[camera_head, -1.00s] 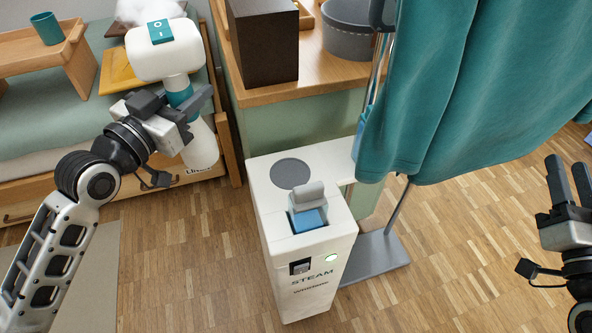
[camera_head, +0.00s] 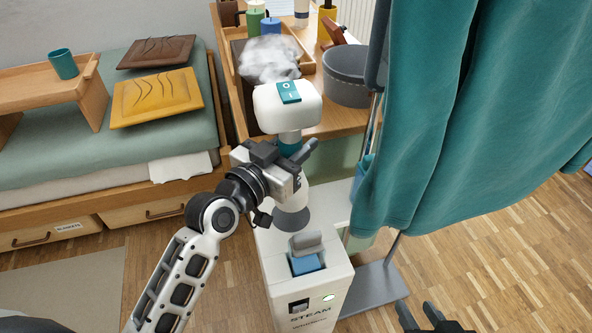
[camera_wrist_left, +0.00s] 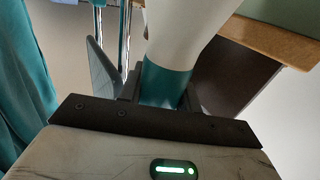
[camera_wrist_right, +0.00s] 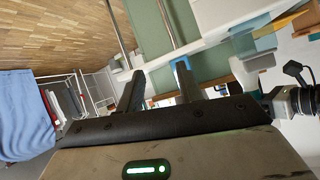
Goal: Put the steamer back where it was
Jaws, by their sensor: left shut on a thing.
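The steamer (camera_head: 288,104) is white with a teal neck band and a teal switch panel. My left gripper (camera_head: 296,157) is shut on it at the neck; the left wrist view shows the teal band (camera_wrist_left: 164,86) between the fingers. The steamer is upright, its lower end over the grey round spot (camera_head: 291,221) on top of the white steam base (camera_head: 303,288). I cannot tell whether they touch.
A teal cloth (camera_head: 465,110) hangs on a stand to the right, close to the base. A wooden counter with a grey round bin (camera_head: 347,76) is behind. A bed with a wooden tray table (camera_head: 48,74) and a yellow board (camera_head: 156,97) is at the left.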

